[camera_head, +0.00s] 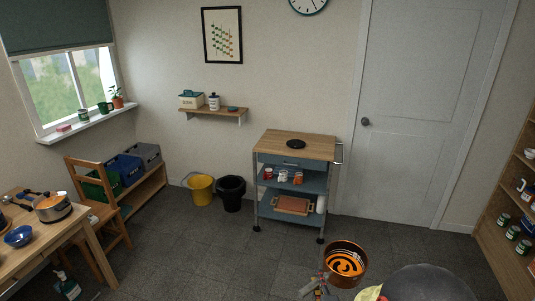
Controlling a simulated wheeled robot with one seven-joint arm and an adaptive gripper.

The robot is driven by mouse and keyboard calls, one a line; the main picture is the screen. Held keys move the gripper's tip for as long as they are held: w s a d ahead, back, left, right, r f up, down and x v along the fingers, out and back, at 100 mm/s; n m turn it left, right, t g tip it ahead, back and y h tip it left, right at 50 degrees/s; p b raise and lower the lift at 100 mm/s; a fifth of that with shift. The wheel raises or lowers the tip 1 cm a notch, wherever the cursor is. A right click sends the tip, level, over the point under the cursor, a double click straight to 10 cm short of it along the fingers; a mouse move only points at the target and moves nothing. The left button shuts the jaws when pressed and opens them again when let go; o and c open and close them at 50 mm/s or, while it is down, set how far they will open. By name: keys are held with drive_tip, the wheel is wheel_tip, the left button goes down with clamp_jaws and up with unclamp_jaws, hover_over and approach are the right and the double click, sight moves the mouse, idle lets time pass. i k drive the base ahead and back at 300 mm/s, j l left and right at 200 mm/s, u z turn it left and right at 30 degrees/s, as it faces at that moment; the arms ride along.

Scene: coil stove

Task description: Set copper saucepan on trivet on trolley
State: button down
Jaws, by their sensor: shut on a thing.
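The copper saucepan (346,262) is at the bottom of the view, right of centre, with its round open top facing up. Its inside shows orange and black reflections. My gripper (323,280), small and partly cut off by the lower edge, is shut on the saucepan at its left side, where the handle would be; the exact grip is hard to see. The trolley (268,139) stands against the back wall with a wooden top. The trivet (296,144), a flat black disc, lies on that top. The saucepan is in front of the trolley, apart from it.
The trolley's lower shelves hold jars and a brown tray (293,206). A yellow bucket (200,190) and a black bin (231,194) stand to its left. A table (67,229) with a steel pot (53,207) is at left. Floor before the trolley is clear.

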sight(288, 145)
drive_tip(key=i, duration=1.65)
drive_tip(key=i+z, duration=0.25)
drive_tip(key=i, duration=0.2)
drive_tip(key=i+j+z, duration=0.25)
drive_tip(key=i, duration=0.2)
drive_tip(key=i+j+z, duration=0.25)
drive_tip(key=i, duration=0.15)
drive_tip(key=i+j+z, duration=0.25)
drive_tip(key=i, duration=0.2)
